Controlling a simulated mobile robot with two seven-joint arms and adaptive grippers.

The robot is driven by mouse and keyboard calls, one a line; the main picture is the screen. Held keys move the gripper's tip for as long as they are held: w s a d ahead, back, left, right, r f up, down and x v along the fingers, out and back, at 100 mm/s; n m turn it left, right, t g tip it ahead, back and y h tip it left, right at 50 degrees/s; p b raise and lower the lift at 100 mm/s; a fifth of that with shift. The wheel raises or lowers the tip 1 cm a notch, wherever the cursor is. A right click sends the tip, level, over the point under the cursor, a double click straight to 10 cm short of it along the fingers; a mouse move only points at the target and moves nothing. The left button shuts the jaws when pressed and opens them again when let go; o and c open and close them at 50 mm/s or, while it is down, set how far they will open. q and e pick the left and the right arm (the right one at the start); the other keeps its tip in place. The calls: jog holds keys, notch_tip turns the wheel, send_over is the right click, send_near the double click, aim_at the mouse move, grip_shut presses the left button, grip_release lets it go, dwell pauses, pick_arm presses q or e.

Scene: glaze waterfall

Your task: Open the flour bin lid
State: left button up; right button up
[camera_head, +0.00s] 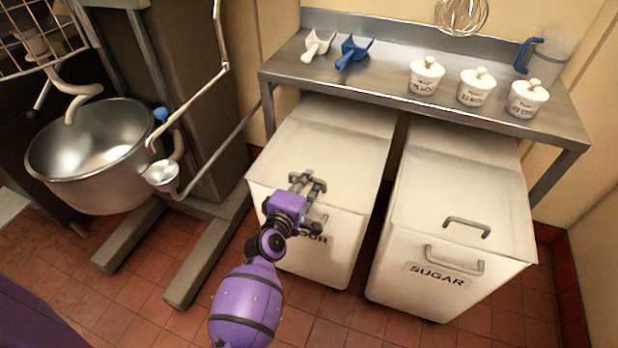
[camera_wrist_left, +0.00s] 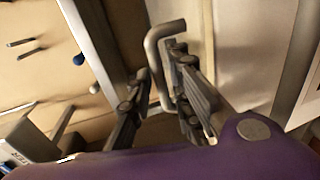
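The white flour bin (camera_head: 345,245) stands under the steel table, left of the sugar bin. Its lid (camera_head: 330,150) looks shut and flat. Its label is partly hidden behind my purple left arm; only the last letters show. My left gripper (camera_head: 309,184) is at the front edge of the lid. In the left wrist view, a bent grey handle (camera_wrist_left: 154,52) reaches between the two fingers of my left gripper (camera_wrist_left: 160,100). The fingers stand apart, with a gap beside the handle. The lid handle is mostly hidden in the head view. My right gripper is out of view.
The sugar bin (camera_head: 415,285) stands close on the right, with a narrow gap between. The steel table (camera_head: 390,82) overhangs the backs of both bins, with scoops, white jars and a jug on top. A mixer with a steel bowl (camera_head: 100,160) stands on the left.

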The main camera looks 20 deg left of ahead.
pick_arm(q)
jog(key=shift+w+f, duration=0.2)
jog(key=shift+w, duration=0.75)
grip_shut()
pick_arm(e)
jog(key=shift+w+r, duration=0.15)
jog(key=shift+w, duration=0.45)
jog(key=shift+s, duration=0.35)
